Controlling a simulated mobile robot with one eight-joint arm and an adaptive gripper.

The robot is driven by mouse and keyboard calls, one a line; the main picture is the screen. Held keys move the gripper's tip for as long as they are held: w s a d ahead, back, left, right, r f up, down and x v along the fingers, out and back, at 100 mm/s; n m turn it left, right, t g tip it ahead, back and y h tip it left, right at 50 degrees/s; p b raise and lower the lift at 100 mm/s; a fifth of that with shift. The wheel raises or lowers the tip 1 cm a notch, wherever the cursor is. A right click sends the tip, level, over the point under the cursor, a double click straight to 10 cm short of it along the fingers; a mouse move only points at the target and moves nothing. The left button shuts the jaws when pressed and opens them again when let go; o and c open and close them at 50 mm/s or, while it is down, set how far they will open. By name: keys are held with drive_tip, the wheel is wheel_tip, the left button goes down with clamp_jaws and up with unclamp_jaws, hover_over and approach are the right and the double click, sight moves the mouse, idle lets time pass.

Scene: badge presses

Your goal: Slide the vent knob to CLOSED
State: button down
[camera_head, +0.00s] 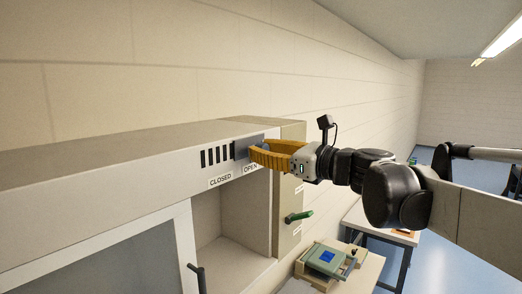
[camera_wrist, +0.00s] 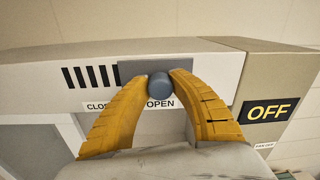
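The vent knob (camera_wrist: 159,84) is a grey-blue round knob on a grey sliding plate (camera_wrist: 210,68), above the OPEN label (camera_wrist: 160,104). The dark vent slots (camera_wrist: 90,76) show uncovered to the left of the plate, above the CLOSED label (camera_head: 220,180), which is partly hidden in the wrist view. My gripper (camera_wrist: 162,78) has its two yellow fingers on either side of the knob, with the tips close to it. I cannot tell whether both fingers press on it. In the head view my gripper (camera_head: 254,150) reaches the plate from the right and hides the knob.
The vent is on the front top edge of a beige cabinet (camera_head: 100,172). A green-handled lever (camera_head: 298,216) sticks out below right of it, and a dark door handle (camera_head: 197,276) lower left. An OFF sign (camera_wrist: 267,110) is on the right-hand section. A badge press (camera_head: 327,260) stands on a table below.

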drive_tip(key=s+a, duration=0.4)
drive_tip(key=s, duration=0.1)
drive_tip(key=s+a, duration=0.2)
drive_tip(key=s, duration=0.1)
drive_tip(key=shift+a, duration=0.2)
drive_tip(key=shift+d, duration=0.15)
drive_tip(key=c, duration=1.5)
unclamp_jaws()
drive_tip(key=shift+c, duration=0.2)
drive_tip(key=o, duration=0.4)
drive_tip(key=shift+o, duration=0.2)
drive_tip(key=shift+s+a, duration=0.15)
drive_tip(key=shift+a, duration=0.1)
drive_tip(key=shift+s+d, duration=0.2)
drive_tip(key=shift+d, duration=0.35)
approach(218, 156)
drive_tip(key=v, duration=0.5)
drive_tip(key=shift+s+d, duration=0.2)
